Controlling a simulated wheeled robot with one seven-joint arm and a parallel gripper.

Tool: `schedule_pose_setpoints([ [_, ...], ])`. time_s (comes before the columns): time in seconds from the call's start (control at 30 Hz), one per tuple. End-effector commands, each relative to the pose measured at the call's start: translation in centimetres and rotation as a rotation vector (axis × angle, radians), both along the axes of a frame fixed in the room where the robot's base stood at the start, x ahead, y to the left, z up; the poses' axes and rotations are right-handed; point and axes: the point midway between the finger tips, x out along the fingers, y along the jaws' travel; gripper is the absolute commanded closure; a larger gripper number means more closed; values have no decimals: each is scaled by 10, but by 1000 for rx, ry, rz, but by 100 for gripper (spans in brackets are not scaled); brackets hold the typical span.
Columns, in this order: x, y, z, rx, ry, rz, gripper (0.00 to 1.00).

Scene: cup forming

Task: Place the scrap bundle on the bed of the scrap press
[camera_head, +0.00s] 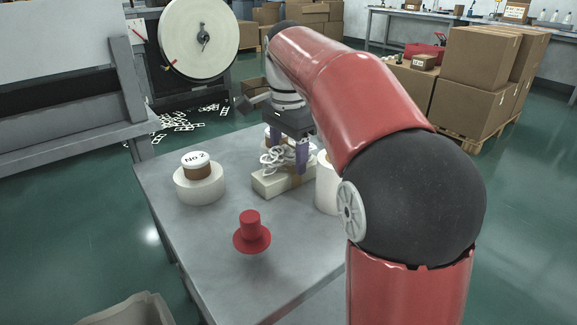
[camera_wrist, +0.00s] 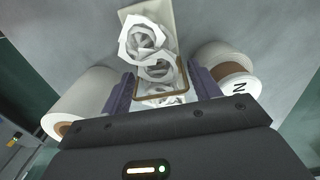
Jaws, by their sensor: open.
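The scrap bundle (camera_head: 277,158) is a tangle of white ring-like pieces. It appears to rest on a cream block (camera_head: 270,187) on the grey table, partly hidden by my gripper (camera_head: 288,150). In the wrist view the bundle (camera_wrist: 148,48) lies over the cream block (camera_wrist: 130,12), with a brown band or frame (camera_wrist: 184,72) at its near part. My gripper (camera_wrist: 160,90) is open, its purple fingers on either side of the bundle's near end. Contact cannot be told. I cannot tell which thing is the scrap press or its bed.
The grey table (camera_head: 190,240) also bears a red hat-shaped piece (camera_head: 251,232), a white roll (camera_head: 199,186) under a smaller "No 2" roll (camera_head: 196,166), and another white roll (camera_head: 327,185) at right. A grey machine (camera_head: 65,100) stands left. White scraps (camera_head: 180,120) litter the floor.

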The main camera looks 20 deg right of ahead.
Motion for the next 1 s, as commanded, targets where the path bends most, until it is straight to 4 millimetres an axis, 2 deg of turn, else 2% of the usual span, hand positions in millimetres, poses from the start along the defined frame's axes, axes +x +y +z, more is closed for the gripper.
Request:
schedule_pose_setpoints([
  [0.23, 0, 0, -1, 0, 0, 0, 40],
  [0.5, 0, 0, -1, 0, 0, 0, 75],
  [0.57, 0, 0, -1, 0, 0, 0, 80],
  [0.77, 0, 0, 2, -1, -1, 0, 80],
  [0.87, 0, 0, 13, -1, -1, 0, 80],
  [1.0, 1, 0, 42, 0, -3, 0, 80],
])
